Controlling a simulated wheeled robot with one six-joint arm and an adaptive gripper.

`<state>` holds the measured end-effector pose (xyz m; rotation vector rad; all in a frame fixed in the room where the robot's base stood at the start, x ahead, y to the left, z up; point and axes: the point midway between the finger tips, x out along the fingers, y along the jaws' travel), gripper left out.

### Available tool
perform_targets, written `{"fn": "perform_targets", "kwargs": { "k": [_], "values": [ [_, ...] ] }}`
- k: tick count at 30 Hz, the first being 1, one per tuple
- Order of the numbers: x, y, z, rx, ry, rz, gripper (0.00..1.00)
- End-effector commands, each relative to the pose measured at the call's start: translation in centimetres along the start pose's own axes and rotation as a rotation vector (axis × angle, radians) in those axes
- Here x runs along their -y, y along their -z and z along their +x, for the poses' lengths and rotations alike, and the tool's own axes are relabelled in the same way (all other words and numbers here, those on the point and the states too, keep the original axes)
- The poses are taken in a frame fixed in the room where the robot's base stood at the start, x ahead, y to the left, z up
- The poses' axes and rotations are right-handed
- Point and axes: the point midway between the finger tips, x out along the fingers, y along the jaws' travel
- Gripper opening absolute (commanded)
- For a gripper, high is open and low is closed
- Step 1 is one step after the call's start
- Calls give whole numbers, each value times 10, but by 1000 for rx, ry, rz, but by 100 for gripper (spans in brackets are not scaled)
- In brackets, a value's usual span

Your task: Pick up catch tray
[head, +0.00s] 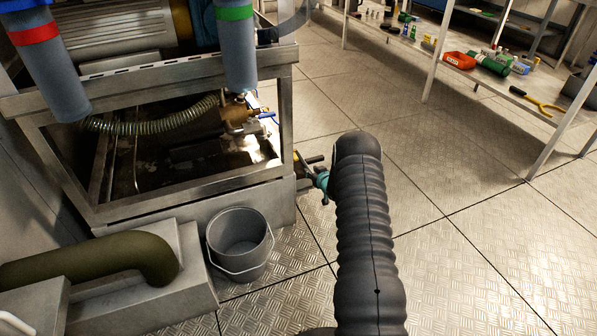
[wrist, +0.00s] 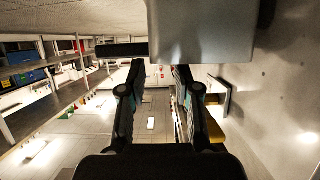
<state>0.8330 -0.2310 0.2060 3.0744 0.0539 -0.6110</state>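I cannot pick out a catch tray with certainty. In the wrist view, a smooth pale grey block (wrist: 203,38) fills the top middle, close to my fingertips; I cannot tell whether it is the tray or whether they touch it. The two dark fingers of my gripper (wrist: 160,76) stand apart, with floor showing between them and nothing seen held. A metal frame (head: 195,190) at the left encloses a dark, wet-looking recess (head: 200,158) under a ribbed hose.
A grey bucket (head: 240,245) stands on the floor by the frame's front corner. An olive pipe (head: 100,258) bends at lower left. Shelving with a red bin (head: 459,60) stands at upper right. The floor (head: 470,230) is clear at right.

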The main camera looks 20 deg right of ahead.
Motion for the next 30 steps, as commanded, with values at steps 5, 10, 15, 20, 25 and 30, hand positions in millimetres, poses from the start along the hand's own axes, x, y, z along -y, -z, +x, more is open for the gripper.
{"fn": "perform_targets", "kwargs": {
  "k": [5, 10, 15, 20, 25, 30],
  "values": [
    [-5, -3, 20, -1, 0, 0, 32],
    [-7, -2, 40, 0, 0, 0, 32],
    [-7, -2, 48, 0, -1, 0, 32],
    [-7, -1, 49, 0, -1, 0, 32],
    [-7, -1, 48, 0, -1, 0, 7],
    [-7, -1, 48, 0, -1, 0, 0]
  ]
}}
